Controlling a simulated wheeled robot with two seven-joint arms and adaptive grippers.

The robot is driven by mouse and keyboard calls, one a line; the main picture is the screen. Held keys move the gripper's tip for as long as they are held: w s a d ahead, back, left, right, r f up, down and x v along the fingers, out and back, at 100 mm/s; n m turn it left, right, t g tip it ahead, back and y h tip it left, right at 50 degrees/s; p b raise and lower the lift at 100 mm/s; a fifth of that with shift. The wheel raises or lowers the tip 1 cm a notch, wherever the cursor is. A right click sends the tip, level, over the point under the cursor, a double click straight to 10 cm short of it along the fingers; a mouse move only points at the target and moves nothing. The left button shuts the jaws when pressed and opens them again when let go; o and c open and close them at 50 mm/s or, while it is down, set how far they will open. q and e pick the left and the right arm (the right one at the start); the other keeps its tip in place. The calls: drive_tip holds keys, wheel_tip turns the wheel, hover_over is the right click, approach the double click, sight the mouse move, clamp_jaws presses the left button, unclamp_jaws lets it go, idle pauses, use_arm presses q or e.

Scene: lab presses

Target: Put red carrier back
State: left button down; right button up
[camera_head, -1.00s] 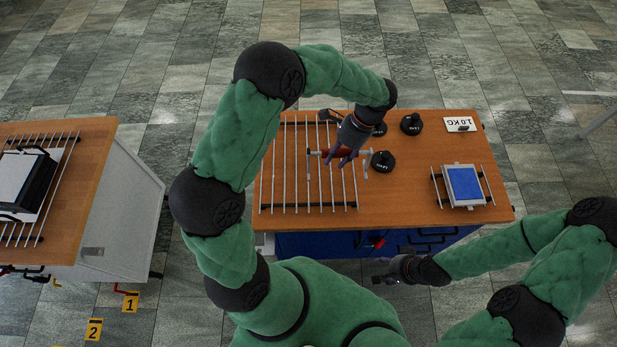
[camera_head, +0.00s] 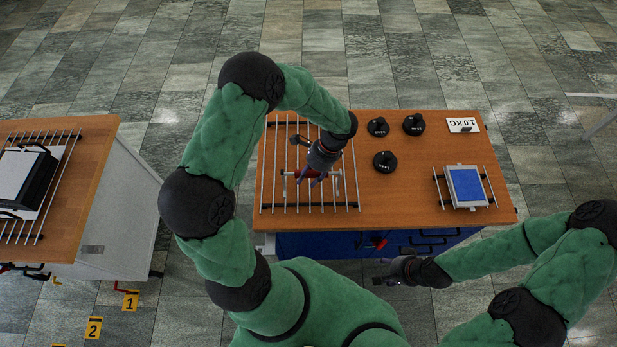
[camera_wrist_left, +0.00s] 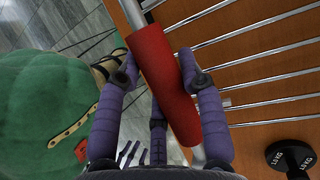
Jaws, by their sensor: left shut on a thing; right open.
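The red carrier shows in the left wrist view as a thick red grip (camera_wrist_left: 163,82) on a metal bar. In the head view its red part (camera_head: 305,174) is partly hidden by my left gripper. My left gripper (camera_head: 318,180) is shut on the carrier, over the metal rod rack (camera_head: 282,150) on the table. In the left wrist view my purple fingers (camera_wrist_left: 160,75) lie on both sides of the red grip. I cannot tell whether the carrier touches the rods. My right gripper (camera_head: 385,281) is open and empty in front of the table's near edge.
Several black weights, one of them at the middle (camera_head: 385,162), stand right of the rack. A blue-screened scale (camera_head: 466,187) is at the right. A second table (camera_head: 95,190) stands at the left.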

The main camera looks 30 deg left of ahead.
use_arm(q)
drive_tip(key=shift+w+f, duration=0.1)
drive_tip(key=shift+f, duration=0.4)
drive_tip(key=c, duration=0.8)
unclamp_jaws()
drive_tip(key=shift+f, duration=0.15)
drive_tip(key=shift+r, duration=0.25)
drive_tip(key=v, duration=1.1)
drive_tip(key=shift+w+d+r+p, duration=0.1)
drive_tip(key=shift+d+r+p, duration=0.1)
drive_tip(key=shift+r+p, duration=0.2)
drive_tip(key=shift+f, duration=0.1)
